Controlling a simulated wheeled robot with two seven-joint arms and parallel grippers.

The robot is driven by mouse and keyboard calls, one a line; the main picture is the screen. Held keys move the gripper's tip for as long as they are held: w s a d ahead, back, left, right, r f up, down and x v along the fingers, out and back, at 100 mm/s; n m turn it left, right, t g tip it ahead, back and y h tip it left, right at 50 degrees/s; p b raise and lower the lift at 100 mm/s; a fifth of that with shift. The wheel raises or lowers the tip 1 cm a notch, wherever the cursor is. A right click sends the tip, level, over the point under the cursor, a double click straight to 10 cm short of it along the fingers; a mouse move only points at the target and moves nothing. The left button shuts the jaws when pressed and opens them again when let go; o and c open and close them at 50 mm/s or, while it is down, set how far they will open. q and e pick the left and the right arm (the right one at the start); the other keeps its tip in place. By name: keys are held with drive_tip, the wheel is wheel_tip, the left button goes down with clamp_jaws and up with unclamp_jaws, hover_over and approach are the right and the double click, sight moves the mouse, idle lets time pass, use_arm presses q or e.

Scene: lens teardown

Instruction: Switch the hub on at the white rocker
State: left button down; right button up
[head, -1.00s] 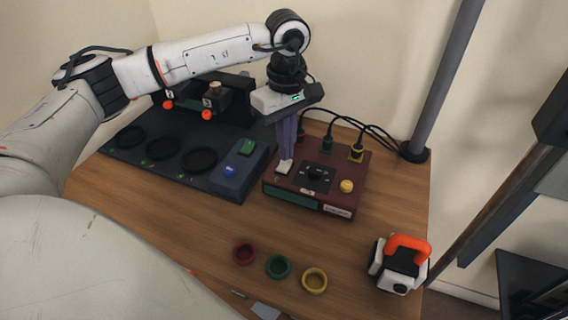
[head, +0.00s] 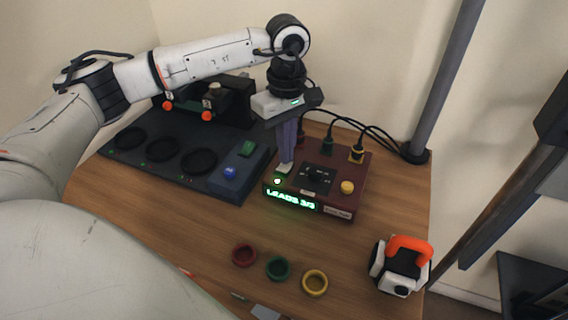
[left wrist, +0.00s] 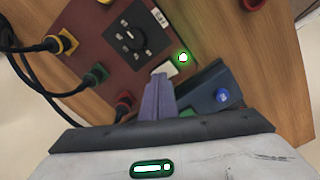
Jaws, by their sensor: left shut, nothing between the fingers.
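The dark red hub (head: 330,198) stands on the wooden table, and its front display (head: 291,200) is lit green and reads "LEADS 3/3". The white rocker (head: 283,168) is at the hub's left side on top; it also shows in the left wrist view (left wrist: 172,70). A small lamp (left wrist: 183,58) glows beside the rocker. My left gripper (head: 285,162) is shut and empty, with its purple fingers pointing down and their tips at the rocker, partly hiding it. In the left wrist view the fingertips (left wrist: 158,76) are right at the rocker's edge. My right gripper is not in view.
Plugged leads rise from the hub's back. A dark station (head: 215,180) with round recesses and blue and green buttons stands close on the left. Red, green and yellow rings (head: 278,267) and an orange-handled device (head: 400,266) lie in front. A grey pole (head: 440,90) stands behind.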

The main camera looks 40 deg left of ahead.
use_arm(q)
wheel_tip(320, 180, up, 7)
drive_tip(key=p, duration=0.4)
drive_tip(key=shift+f, duration=0.15)
idle(0.5)
